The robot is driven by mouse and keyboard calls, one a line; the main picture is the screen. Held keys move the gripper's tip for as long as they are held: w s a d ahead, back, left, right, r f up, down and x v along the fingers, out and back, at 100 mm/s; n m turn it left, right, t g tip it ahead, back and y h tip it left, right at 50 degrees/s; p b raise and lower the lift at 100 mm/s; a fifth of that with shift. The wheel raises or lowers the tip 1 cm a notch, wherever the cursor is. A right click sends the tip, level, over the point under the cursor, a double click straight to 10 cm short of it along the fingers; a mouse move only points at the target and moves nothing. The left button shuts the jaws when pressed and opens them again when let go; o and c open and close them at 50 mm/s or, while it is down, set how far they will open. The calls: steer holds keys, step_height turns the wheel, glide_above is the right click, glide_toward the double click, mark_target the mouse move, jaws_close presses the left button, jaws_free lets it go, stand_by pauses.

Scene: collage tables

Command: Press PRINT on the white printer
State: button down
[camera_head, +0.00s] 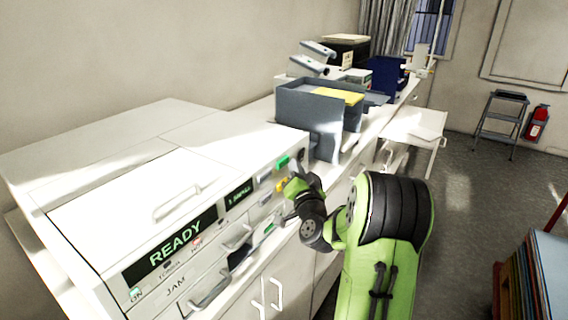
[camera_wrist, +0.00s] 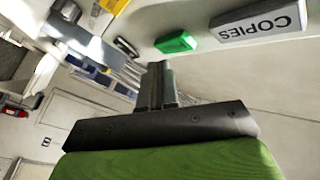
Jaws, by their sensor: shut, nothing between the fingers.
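The white printer (camera_head: 150,200) fills the left of the head view, with a READY display (camera_head: 176,242) on its front panel. A green button (camera_head: 282,162) sits near the panel's right end, with a yellow button (camera_head: 282,186) below it. I cannot read a PRINT label. In the wrist view the green button (camera_wrist: 176,42) is beside an upside-down COPIES plate (camera_wrist: 260,24); part of the yellow button (camera_wrist: 113,5) shows at the top edge. My gripper (camera_head: 291,190) is shut and empty, close to the panel. Its fingertips (camera_wrist: 156,68) appear just below the green button in the wrist view, with no clear contact.
A grey bin (camera_head: 310,115) with a yellow item stands behind the printer on the long white counter. Drawer handles (camera_head: 210,290) stick out below the panel. A stepladder (camera_head: 500,120) and fire extinguisher (camera_head: 537,122) stand by the far wall.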

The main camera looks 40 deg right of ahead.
steer(key=shift+w+a+p, duration=0.1)
steer(key=shift+w+p, duration=0.2)
steer(key=shift+w, duration=0.1)
steer(key=shift+w+a+p, duration=0.2)
steer(key=shift+w+p, duration=0.2)
steer(key=shift+p, duration=0.05)
stand_by(0.6)
stand_by(0.4)
steer(key=shift+s+d+b, duration=0.3)
steer(key=shift+s+b, duration=0.5)
steer(key=shift+b, duration=0.3)
